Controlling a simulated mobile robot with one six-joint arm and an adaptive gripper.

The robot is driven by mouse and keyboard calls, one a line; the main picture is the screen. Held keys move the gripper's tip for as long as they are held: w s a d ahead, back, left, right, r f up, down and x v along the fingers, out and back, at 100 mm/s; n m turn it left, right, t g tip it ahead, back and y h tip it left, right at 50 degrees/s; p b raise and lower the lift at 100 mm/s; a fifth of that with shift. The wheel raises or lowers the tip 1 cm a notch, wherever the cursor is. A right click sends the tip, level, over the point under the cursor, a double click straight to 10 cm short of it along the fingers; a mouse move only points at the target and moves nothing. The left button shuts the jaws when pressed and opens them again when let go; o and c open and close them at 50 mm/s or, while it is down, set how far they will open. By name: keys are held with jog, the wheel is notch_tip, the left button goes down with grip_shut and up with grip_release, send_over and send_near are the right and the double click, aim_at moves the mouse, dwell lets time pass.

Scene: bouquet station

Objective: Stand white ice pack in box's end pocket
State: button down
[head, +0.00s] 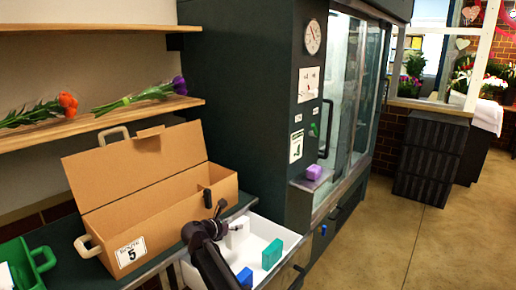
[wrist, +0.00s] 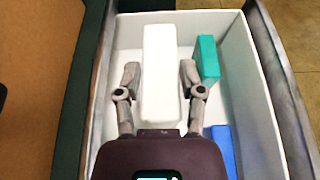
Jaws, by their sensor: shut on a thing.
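The white ice pack (wrist: 163,58) stands between the two fingers of my gripper (wrist: 160,92) in the wrist view. My gripper is shut on its sides. In the head view the pack (head: 238,233) shows beside my gripper (head: 222,222), at the white drawer (head: 262,226). I cannot tell whether the pack still touches the drawer floor. The open cardboard box (head: 165,217), labelled 5, stands on the counter left of the drawer, its lid raised at the back.
A teal pack (head: 272,253) and a blue pack (head: 245,277) are in the drawer, right of the white one. A green crate (head: 40,262) is at the far left. A purple block (head: 314,172) lies on the cabinet ledge. Flowers lie on the shelf (head: 100,120) above the box.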

notch_tip(320, 180, up, 18)
jog(key=p, duration=1.7)
jog(key=shift+r+p, duration=0.25)
jog(key=shift+p, duration=0.05)
